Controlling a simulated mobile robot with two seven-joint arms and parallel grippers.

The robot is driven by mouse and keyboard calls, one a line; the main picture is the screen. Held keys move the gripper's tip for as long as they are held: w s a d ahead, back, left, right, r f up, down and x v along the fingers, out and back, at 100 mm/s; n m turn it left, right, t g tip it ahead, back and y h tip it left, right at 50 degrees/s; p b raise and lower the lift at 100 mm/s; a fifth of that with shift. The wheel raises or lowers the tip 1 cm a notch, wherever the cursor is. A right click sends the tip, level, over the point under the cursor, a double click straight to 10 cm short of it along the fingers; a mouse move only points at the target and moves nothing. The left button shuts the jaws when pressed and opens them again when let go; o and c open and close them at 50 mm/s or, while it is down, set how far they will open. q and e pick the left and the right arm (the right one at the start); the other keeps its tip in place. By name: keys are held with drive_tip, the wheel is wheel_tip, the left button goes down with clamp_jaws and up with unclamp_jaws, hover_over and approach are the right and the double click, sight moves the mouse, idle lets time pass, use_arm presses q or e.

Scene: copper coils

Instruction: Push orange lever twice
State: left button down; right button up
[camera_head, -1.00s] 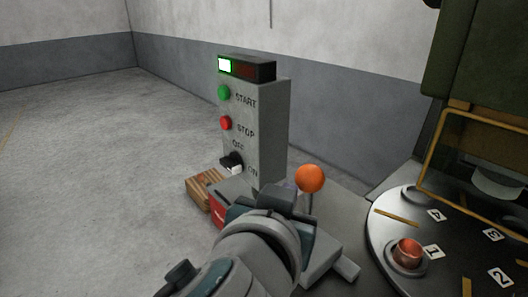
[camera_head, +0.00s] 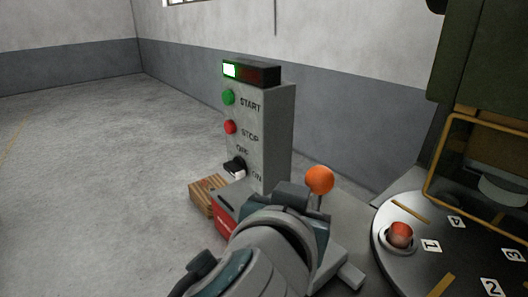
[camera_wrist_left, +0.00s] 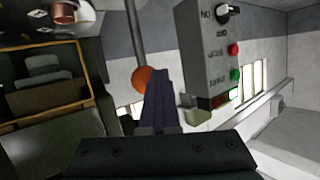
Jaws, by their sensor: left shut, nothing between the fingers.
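The orange lever ball (camera_head: 319,180) sits on a thin rod just right of the control panel in the head view. The ball also shows in the left wrist view (camera_wrist_left: 143,80), with its rod running to the top of the picture. My left gripper (camera_wrist_left: 159,88) is shut and empty, its fingers beside the ball and overlapping its edge in the picture. I cannot tell whether they touch. In the head view my left wrist lies just below and left of the ball and hides the fingertips and the lower rod. My right gripper is not in view.
The grey control panel (camera_head: 277,135) stands left of the lever, its green lamp (camera_head: 230,70) lit. A round turntable (camera_head: 410,272) with number labels and a copper piece (camera_head: 400,235) is at right. A wooden block (camera_head: 204,190) lies by the panel's foot. Open floor is at left.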

sight(314, 181)
use_arm(q)
drive_tip(key=shift+w+d+r+b, duration=0.25)
drive_tip(key=shift+w+d+b, duration=0.15)
drive_tip(key=shift+d, duration=0.2)
drive_tip(key=shift+w+d+r+b, duration=0.2)
drive_tip(key=shift+w+d+b, duration=0.2)
drive_tip(key=shift+d, duration=0.2)
idle(1.2)
idle(0.5)
drive_tip(key=shift+s+a+f+p, duration=0.15)
drive_tip(key=shift+s+a+p, duration=0.25)
drive_tip(key=shift+a+p, duration=0.15)
drive_tip(key=s+a+f+p, duration=0.1)
drive_tip(key=s+a+p, duration=0.1)
drive_tip(key=a, duration=0.3)
drive_tip(key=shift+s+f, duration=0.2)
drive_tip(key=shift+s, duration=0.55)
drive_tip(key=shift+s+a+f+p, duration=0.25)
drive_tip(key=shift+s+a+p, duration=0.2)
drive_tip(key=shift+s+a, duration=0.45)
drive_tip(key=shift+s+a+f+p, duration=0.25)
drive_tip(key=shift+s+a+p, duration=0.25)
drive_tip(key=shift+a, duration=0.6)
